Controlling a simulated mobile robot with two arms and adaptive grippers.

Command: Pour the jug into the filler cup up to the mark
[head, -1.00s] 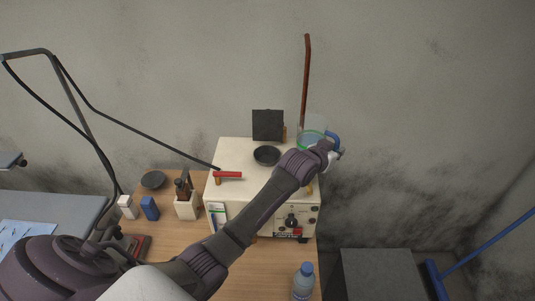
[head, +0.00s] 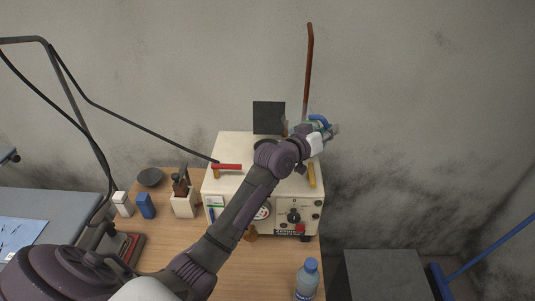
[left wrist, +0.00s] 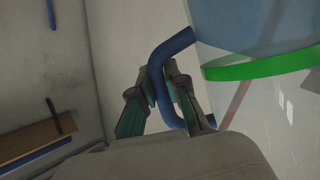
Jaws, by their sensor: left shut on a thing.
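The jug is clear with a green band and a bluish lower or inner part (left wrist: 260,30). Its blue handle (left wrist: 172,47) fills the middle of the left wrist view and also shows in the head view (head: 319,120). My left gripper (left wrist: 165,103) is shut on the handle, above the right back of the cream machine (head: 234,150). In the head view my left gripper (head: 323,131) and wrist hide most of the jug, so its tilt and level are unclear. A dark round cup (head: 263,143) on the machine top, perhaps the filler cup, is mostly hidden by my arm. No mark is visible.
A black upright panel (head: 268,117) and a reddish rod (head: 309,65) stand at the machine's back. A capped bottle (head: 307,280) stands at the table's front right.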

